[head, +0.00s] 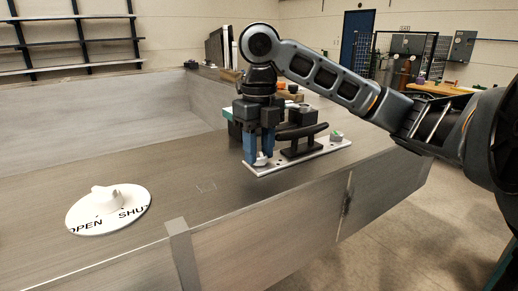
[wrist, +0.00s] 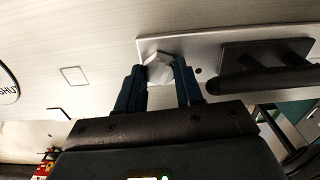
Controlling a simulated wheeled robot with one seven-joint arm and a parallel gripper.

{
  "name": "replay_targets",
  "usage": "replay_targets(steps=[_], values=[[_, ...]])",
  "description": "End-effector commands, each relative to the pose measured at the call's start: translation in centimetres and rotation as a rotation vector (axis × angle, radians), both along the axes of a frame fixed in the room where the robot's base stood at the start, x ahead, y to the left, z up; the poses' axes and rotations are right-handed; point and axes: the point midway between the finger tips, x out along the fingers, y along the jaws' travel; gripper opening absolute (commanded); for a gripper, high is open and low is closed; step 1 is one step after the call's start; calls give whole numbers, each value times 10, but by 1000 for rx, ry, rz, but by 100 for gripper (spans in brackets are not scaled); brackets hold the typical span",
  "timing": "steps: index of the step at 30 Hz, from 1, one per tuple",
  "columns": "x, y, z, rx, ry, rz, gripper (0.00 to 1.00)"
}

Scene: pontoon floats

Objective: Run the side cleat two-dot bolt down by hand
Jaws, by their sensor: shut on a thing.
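My gripper (head: 258,155) points down with its blue fingers shut on a pale bolt (head: 261,160) at the near left corner of a light plate (head: 290,162). In the wrist view the fingers (wrist: 160,84) close on both sides of the bolt's faceted head (wrist: 157,68), which sits over the plate (wrist: 185,43). I cannot make out dots on it. The black side cleat (head: 303,146) stands on the plate just right of my gripper and also shows in the wrist view (wrist: 262,74). Another small bolt-like piece (head: 336,137), greenish and grey, is at the plate's right end.
A white disc with a raised handle, marked OPEN and SHUT (head: 108,208), lies on the grey deck to the left. A square outline (head: 206,187) is marked on bare deck between. Dark and green items (head: 236,128) stand behind my gripper. The deck's front edge is close.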

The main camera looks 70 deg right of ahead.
Motion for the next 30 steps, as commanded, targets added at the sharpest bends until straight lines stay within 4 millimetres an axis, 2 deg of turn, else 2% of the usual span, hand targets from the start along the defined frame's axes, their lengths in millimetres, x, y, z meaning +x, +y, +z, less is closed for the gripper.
replay_targets(steps=[12, 16, 25, 30], values=[[0, 0, 2, 1, 0, -537, 9], [0, 0, 0, 0, 0, -598, 9], [0, 0, 0, -1, -1, -613, 9], [0, 0, 4, 2, 0, -795, 9]])
